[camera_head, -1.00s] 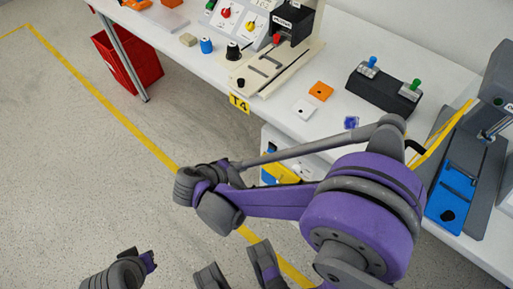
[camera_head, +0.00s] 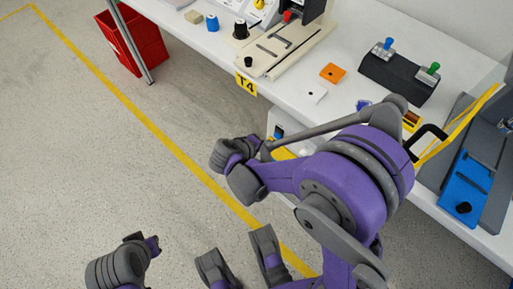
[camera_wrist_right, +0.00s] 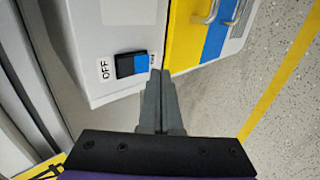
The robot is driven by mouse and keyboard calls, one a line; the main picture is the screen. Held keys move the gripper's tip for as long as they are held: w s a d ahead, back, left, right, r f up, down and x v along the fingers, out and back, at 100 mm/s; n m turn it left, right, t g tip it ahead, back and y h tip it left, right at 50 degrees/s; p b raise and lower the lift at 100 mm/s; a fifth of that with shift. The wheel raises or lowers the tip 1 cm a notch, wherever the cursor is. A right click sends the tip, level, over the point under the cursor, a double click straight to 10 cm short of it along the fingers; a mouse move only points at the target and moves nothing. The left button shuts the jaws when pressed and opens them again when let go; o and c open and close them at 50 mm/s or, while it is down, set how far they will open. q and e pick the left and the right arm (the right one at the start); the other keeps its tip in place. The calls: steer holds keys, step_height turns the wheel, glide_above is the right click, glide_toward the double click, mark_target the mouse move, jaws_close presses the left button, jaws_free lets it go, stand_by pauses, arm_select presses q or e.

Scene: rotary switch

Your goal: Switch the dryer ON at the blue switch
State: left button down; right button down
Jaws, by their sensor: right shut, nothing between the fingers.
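The blue switch (camera_wrist_right: 132,64) is a rocker on a white panel in the right wrist view, with one black half and one blue half. "OFF" is printed beside the black half, and a small mark, partly legible, is beside the blue half. My right gripper (camera_wrist_right: 159,75) is shut and empty, its tips just below and right of the blue half. I cannot tell whether they touch the panel. In the head view the right fingers are hidden behind my purple arm. My left gripper (camera_head: 240,258) is open and empty over the floor.
Yellow (camera_wrist_right: 187,35) and blue (camera_wrist_right: 222,30) fronts with metal handles lie right of the switch. The white table (camera_head: 300,108) carries an orange square (camera_head: 333,72), a black block with levers (camera_head: 400,75) and a blue device (camera_head: 467,185). A red bin (camera_head: 135,40) stands on open floor.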

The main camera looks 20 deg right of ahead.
mark_target(277, 135)
steer(key=shift+w+d+f, duration=0.1)
steer(key=shift+w+d, duration=0.15)
steer(key=shift+d, duration=0.4)
steer(key=shift+w+d, duration=0.2)
steer(key=shift+d, duration=0.4)
steer(key=shift+w+d+f, duration=0.1)
steer(key=shift+d, duration=0.05)
steer(key=shift+r+p, duration=0.4)
steer(key=shift+r, duration=0.5)
